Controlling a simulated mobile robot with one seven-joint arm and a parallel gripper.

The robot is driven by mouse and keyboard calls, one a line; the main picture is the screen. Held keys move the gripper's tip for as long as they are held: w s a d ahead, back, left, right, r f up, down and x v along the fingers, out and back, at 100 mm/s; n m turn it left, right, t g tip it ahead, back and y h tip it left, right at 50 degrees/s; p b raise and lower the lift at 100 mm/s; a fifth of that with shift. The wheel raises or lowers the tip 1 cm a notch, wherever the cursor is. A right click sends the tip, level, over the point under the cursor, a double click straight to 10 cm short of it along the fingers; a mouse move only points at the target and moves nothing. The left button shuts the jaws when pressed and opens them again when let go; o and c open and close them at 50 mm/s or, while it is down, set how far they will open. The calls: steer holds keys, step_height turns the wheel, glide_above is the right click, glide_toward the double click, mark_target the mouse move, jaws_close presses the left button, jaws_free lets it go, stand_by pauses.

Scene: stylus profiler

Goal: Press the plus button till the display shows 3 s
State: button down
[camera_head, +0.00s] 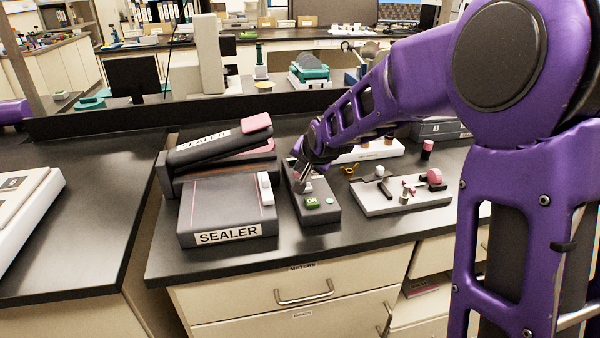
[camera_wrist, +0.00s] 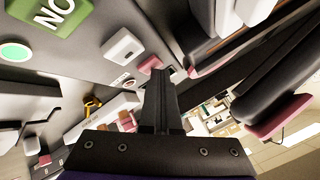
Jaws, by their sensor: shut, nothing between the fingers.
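A dark grey control box (camera_head: 318,213) stands on the black bench, right of the sealer. It has a green ON button (camera_head: 312,203), which shows upside down in the wrist view (camera_wrist: 55,14). A white button (camera_wrist: 124,45) and a pink button (camera_wrist: 150,65) are farther along its top. I cannot make out plus or minus marks, and no display reading is legible. My gripper (camera_head: 302,183) is shut and empty, pointing down over the box. In the wrist view its fingertips (camera_wrist: 164,74) are close to the pink button; I cannot tell whether they touch.
The grey sealer (camera_head: 222,200) stands close on the left, with its raised arm behind. A light tray (camera_head: 400,197) with small parts lies to the right. A white rack (camera_head: 365,152) stands behind. The bench front edge is clear before the box.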

mark_target(300, 176)
steer(key=shift+r+p, duration=0.55)
steer(key=shift+r, duration=0.25)
steer(key=shift+r, duration=0.1)
steer(key=shift+r+p, duration=1.7)
steer(key=shift+r, duration=0.75)
stand_by(0.6)
